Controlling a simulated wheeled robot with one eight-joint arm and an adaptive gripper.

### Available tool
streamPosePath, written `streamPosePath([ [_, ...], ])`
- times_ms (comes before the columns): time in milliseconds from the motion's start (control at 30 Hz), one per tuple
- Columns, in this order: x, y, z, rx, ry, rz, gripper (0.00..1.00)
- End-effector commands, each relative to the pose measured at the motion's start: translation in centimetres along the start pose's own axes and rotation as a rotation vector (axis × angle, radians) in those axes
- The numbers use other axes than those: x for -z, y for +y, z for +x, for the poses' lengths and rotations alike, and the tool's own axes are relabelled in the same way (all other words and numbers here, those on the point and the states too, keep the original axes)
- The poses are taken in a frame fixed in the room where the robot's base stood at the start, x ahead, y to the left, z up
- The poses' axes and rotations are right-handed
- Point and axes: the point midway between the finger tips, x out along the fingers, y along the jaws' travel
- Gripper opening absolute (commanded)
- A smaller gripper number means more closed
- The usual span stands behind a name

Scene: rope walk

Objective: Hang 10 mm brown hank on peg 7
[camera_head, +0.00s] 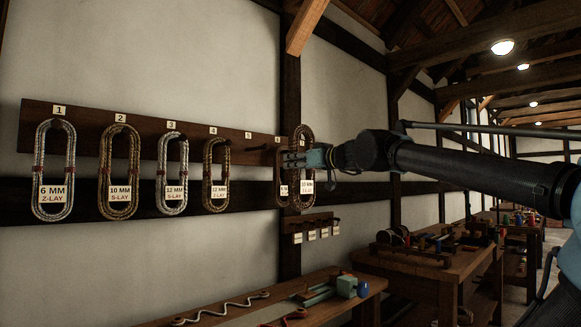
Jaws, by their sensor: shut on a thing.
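A brown hank (296,136) with a white tag (307,187) hangs upright in my gripper (308,158), near the right end of the peg board (85,113). The tag appears to read 10 MM; its second line is hard to read. My gripper comes in from the right and is shut on the hank's upper part. Another brownish hank (279,168) hangs just left of it, partly covered, with its tag half hidden. Peg 5 (263,148) is bare. Peg 7 and its number are not visible, hidden behind the held hank and gripper or out of sight.
Tagged hanks hang on peg 1 (40,165), peg 2 (104,165), peg 3 (162,165) and peg 4 (207,165). A small rack with tags (309,223) is below. A bench (245,312) and a tool-covered table (425,270) stand lower down.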

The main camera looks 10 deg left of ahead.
Motion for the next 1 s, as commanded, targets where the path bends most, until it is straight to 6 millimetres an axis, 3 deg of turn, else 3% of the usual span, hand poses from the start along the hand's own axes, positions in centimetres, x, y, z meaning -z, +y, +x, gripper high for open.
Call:
streamPosePath([
  [1000, 0.0, 0.0, -6.2, -0.001, 0.0, 0.0, 0.0],
])
